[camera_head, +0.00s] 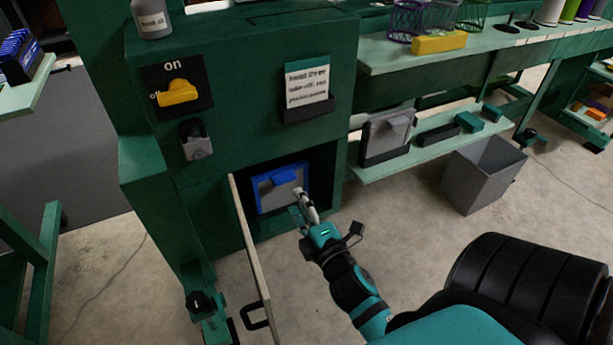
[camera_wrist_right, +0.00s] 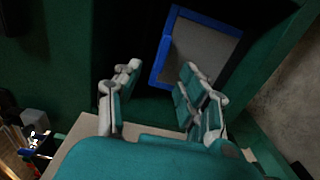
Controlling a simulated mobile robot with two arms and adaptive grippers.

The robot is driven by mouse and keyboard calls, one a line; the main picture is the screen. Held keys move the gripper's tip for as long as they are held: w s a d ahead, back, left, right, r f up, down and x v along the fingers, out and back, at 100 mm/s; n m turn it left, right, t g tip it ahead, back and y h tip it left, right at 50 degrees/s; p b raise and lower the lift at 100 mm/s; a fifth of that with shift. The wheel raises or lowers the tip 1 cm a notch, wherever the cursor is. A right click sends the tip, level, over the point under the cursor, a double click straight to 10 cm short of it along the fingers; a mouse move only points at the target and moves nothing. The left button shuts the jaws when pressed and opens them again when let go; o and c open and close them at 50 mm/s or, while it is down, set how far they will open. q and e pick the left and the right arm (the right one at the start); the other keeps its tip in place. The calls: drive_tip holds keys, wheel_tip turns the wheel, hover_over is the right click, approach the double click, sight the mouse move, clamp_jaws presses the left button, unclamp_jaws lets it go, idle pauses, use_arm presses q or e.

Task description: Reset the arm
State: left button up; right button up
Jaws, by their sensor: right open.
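My right gripper (camera_head: 306,207) is at the opening of a low compartment in the green cabinet. In the right wrist view its two fingers (camera_wrist_right: 158,98) are spread apart with nothing between them. A blue-framed grey panel (camera_head: 283,186) stands inside the compartment, just beyond the fingers. It also shows in the right wrist view (camera_wrist_right: 200,50), past the fingertips. I cannot tell whether a finger touches it. The compartment's door (camera_head: 249,255) stands open, to the left of my right arm. My left gripper is not in view.
The green cabinet (camera_head: 240,60) carries a yellow switch (camera_head: 177,92), a padlock-like grey part (camera_head: 196,140) and a note (camera_head: 307,84). To the right are a shelf (camera_head: 430,150) and a grey bin (camera_head: 482,175). Bare concrete floor lies between cabinet and bin.

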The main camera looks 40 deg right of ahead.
drive_tip(key=v, duration=0.3)
